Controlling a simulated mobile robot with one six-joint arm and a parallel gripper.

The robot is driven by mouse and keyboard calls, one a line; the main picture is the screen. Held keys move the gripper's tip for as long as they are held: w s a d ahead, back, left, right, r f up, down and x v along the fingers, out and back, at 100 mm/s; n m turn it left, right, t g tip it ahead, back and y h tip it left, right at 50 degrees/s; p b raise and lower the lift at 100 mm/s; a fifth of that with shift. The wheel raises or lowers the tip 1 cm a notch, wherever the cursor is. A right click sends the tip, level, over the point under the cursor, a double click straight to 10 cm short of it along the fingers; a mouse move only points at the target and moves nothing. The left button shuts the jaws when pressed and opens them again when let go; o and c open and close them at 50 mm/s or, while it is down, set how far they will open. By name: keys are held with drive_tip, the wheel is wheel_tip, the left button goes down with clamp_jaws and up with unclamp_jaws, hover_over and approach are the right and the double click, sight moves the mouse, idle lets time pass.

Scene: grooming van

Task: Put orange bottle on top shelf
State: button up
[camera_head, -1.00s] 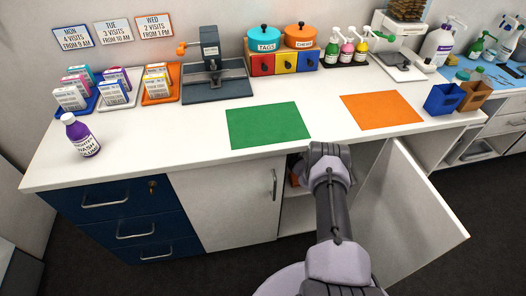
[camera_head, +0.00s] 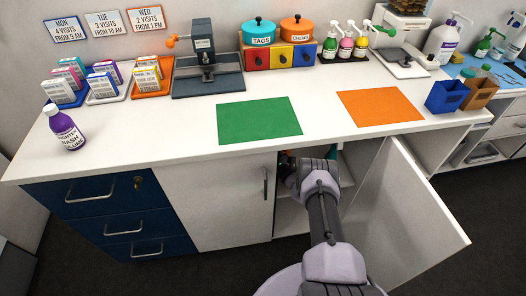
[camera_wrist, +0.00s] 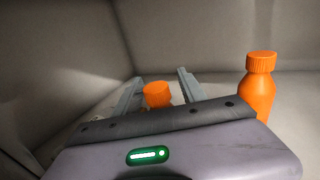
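My gripper (camera_wrist: 160,77) is inside the open cabinet under the counter. In the wrist view its two fingers are spread apart. An orange bottle (camera_wrist: 157,94) shows between them, with its cap visible and its lower part hidden by the gripper body. Gaps show between the cap and both fingers. A second orange bottle (camera_wrist: 258,88) stands upright to the right, outside the fingers. In the head view my gripper (camera_head: 287,162) is mostly hidden by the counter edge and my wrist. A shelf board (camera_head: 346,181) shows inside the cabinet.
The cabinet door (camera_head: 412,215) stands open to the right of my arm; a closed door (camera_head: 220,205) is on the left. A purple bottle (camera_head: 66,128), a green mat (camera_head: 258,120) and an orange mat (camera_head: 380,105) are on the counter (camera_head: 180,128). Cabinet walls surround my gripper.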

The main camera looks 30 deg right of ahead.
drive_tip(key=s+d+p, duration=0.2)
drive_tip(key=s+p, duration=0.3)
drive_tip(key=s, duration=0.6)
drive_tip(key=shift+s+d, duration=0.15)
drive_tip(key=shift+s, duration=0.25)
drive_tip(key=shift+r, duration=0.1)
